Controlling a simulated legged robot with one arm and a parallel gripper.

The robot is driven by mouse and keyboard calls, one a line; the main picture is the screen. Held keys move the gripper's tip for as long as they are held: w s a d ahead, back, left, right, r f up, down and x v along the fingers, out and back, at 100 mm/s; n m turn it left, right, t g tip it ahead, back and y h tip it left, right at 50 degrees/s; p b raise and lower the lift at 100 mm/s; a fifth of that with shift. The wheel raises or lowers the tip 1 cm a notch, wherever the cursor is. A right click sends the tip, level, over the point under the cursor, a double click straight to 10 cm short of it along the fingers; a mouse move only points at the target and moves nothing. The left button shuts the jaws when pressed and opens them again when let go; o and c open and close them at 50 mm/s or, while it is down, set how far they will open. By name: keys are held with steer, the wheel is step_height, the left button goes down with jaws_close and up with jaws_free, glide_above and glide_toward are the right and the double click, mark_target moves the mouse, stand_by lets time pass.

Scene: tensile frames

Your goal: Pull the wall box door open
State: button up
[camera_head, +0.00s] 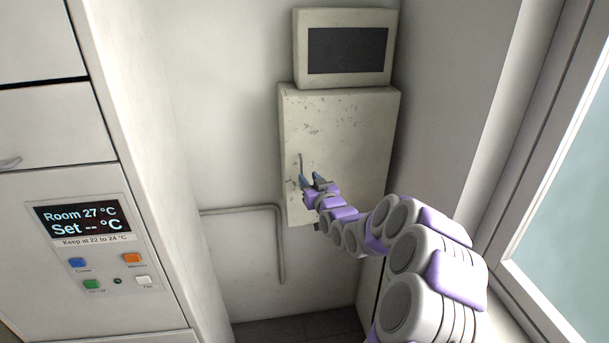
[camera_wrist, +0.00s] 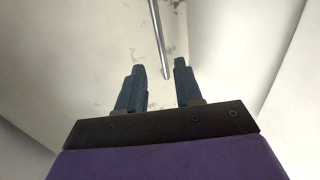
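The wall box (camera_head: 345,135) is a pale, speckled box on the back wall, and its door looks shut. A thin upright handle (camera_head: 301,163) is on the left part of the door. My gripper (camera_head: 310,180) is in front of the lower left of the door, close to the handle.
A box with a dark screen (camera_head: 346,50) is directly above the wall box. A pipe (camera_head: 245,209) runs along the wall at lower left. A cabinet with a control panel (camera_head: 95,245) stands at left, and a window (camera_head: 560,170) is at right.

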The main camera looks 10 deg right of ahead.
mark_target(302, 171)
steer(key=w, duration=0.2)
steer(key=w+a, duration=0.1)
steer(key=w, duration=0.1)
steer(key=shift+w+a, duration=0.2)
steer(key=shift+d, duration=0.1)
jaws_close()
stand_by(1.4)
